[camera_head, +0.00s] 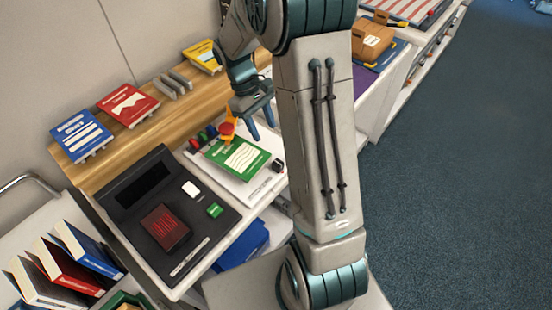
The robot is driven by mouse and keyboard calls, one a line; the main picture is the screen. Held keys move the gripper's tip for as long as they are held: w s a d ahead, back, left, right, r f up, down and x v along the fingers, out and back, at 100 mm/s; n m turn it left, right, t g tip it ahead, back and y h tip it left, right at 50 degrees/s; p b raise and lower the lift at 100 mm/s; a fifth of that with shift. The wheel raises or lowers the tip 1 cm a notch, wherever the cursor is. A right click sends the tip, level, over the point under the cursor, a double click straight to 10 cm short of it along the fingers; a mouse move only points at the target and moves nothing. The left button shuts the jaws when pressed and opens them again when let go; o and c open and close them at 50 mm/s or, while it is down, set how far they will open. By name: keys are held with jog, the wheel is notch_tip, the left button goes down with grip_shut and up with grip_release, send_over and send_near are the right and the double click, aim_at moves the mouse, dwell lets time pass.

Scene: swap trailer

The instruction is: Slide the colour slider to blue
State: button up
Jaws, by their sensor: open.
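A row of small red, green and blue pieces (204,136) sits at the back left of a white board; I cannot tell for sure whether this is the colour slider. An orange-red upright piece (228,127) stands just right of the row. My gripper (262,124) is open and points down, right of the orange-red piece and above the back of the board. I cannot tell whether it touches anything. A green booklet (240,157) lies on the board, with a small black piece (278,165) at its right. My arm hides the area farther right.
A black console (205,240) with a dark red grille stands at the front left. Blue (82,134) and red (128,103) books rest on the wooden ledge (100,172) behind. A cardboard box (372,42) stands at the back right. Carpeted floor at right is clear.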

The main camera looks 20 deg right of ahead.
aim_at(277, 162)
jog(key=p+x, duration=0.1)
jog(key=x, duration=1.1)
jog(key=shift+f, duration=0.25)
